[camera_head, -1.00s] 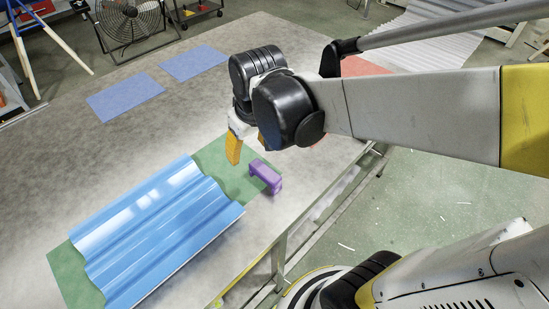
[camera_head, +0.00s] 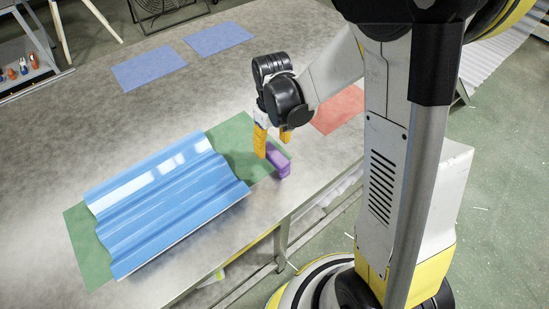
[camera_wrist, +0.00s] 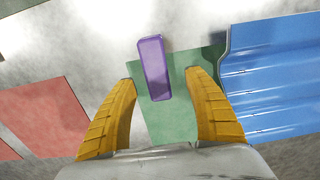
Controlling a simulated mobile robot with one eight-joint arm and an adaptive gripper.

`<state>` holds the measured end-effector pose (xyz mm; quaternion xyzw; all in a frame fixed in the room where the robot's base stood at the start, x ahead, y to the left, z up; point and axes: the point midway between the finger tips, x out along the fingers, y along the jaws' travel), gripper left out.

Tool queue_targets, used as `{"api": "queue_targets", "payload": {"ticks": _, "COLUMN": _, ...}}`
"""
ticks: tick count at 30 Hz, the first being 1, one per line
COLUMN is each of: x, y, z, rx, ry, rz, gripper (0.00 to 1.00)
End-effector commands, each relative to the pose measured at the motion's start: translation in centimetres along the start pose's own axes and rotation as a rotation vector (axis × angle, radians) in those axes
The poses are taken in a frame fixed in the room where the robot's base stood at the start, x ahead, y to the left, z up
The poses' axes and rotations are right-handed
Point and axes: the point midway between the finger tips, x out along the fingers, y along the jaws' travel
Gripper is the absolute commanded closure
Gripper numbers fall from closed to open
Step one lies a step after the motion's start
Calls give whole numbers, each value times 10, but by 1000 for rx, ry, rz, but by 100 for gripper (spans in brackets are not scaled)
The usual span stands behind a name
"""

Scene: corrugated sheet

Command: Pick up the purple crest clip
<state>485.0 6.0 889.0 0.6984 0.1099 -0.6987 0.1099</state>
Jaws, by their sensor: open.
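The purple crest clip (camera_head: 279,160) lies at the right end of the green mat (camera_head: 232,137), near the table's front edge, partly hidden behind my fingers in the head view. My gripper (camera_head: 273,146) has two orange fingers and is open, close to the clip on its far side. In the wrist view the clip (camera_wrist: 153,68) shows ahead of and between the spread fingertips (camera_wrist: 160,76), with nothing held. The clip appears apart from both fingers. I cannot tell the exact height of the fingers above it.
A blue corrugated sheet (camera_head: 165,200) lies on the green mat, left of the clip. Two blue mats (camera_head: 148,70) lie at the back left. A red mat (camera_head: 338,110) lies right of my gripper. Bare grey table (camera_head: 80,130) is free at the left.

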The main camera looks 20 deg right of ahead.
Motion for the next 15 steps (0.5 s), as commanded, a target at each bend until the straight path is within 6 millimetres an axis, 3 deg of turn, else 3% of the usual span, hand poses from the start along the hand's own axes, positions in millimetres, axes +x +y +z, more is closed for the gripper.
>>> {"api": "queue_targets", "payload": {"ticks": 9, "x": 47, "y": 7, "z": 0, "rx": 1, "ry": 0, "rz": 0, "gripper": 39}}
{"api": "queue_targets", "payload": {"ticks": 15, "x": 49, "y": 6, "z": 0, "rx": 1, "ry": 1, "rz": 0, "gripper": 39}}
